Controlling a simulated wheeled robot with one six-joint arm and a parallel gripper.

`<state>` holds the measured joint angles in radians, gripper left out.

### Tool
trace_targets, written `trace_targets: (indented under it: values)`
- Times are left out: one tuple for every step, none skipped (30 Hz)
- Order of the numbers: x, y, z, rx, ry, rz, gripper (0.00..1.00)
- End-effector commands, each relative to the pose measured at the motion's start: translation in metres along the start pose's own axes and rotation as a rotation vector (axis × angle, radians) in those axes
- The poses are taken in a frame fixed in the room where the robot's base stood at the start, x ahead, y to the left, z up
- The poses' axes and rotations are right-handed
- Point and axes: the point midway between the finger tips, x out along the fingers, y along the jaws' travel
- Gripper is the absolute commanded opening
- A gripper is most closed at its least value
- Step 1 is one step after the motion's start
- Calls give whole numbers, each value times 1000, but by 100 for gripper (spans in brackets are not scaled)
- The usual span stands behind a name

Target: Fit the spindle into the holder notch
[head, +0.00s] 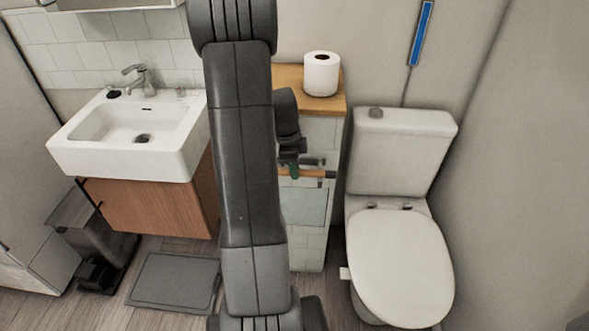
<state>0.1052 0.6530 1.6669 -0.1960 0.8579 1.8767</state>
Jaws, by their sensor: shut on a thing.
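My gripper (292,166) is in front of the tiled half-wall, partly hidden by my arm. It is shut on the spindle (313,173), an orange-brown rod with a dark right end. The rod lies about level and sticks out to the right of the jaws; its left part is hidden behind my arm. Small grey parts (314,161) show just above the rod; I cannot tell whether they belong to the holder. The holder notch cannot be made out, nor whether the rod touches it.
A toilet paper roll (322,76) stands on the wooden ledge (288,76) above. The toilet (400,255) is close on the right. A white sink (135,130) over a wooden cabinet (150,207) is on the left. A pedal bin (85,225) and grey mat (173,281) are on the floor.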

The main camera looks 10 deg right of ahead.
Motion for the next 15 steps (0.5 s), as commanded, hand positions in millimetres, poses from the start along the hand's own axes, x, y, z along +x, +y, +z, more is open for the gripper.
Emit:
trace_targets:
  values:
    - [5, 0, 1, 0, 0, 1, 0]
    - [6, 0, 1, 0, 0, 0, 0]
    - [6, 0, 1, 0, 0, -1, 0]
    - [6, 0, 1, 0, 0, -2, 0]
    - [6, 0, 1, 0, 0, -2, 0]
    - [6, 0, 1, 0, 0, -1, 0]
    - [5, 0, 1, 0, 0, -1, 0]
    - [6, 0, 1, 0, 0, -1, 0]
    - [7, 0, 1, 0, 0, -1, 0]
    - [8, 0, 1, 0, 0, -1, 0]
    - [9, 0, 2, 0, 0, -1, 0]
    - [9, 0, 1, 0, 0, -1, 25]
    - [8, 0, 1, 0, 0, -1, 30]
    - [8, 0, 1, 0, 0, -1, 36]
    - [8, 0, 1, 0, 0, -1, 42]
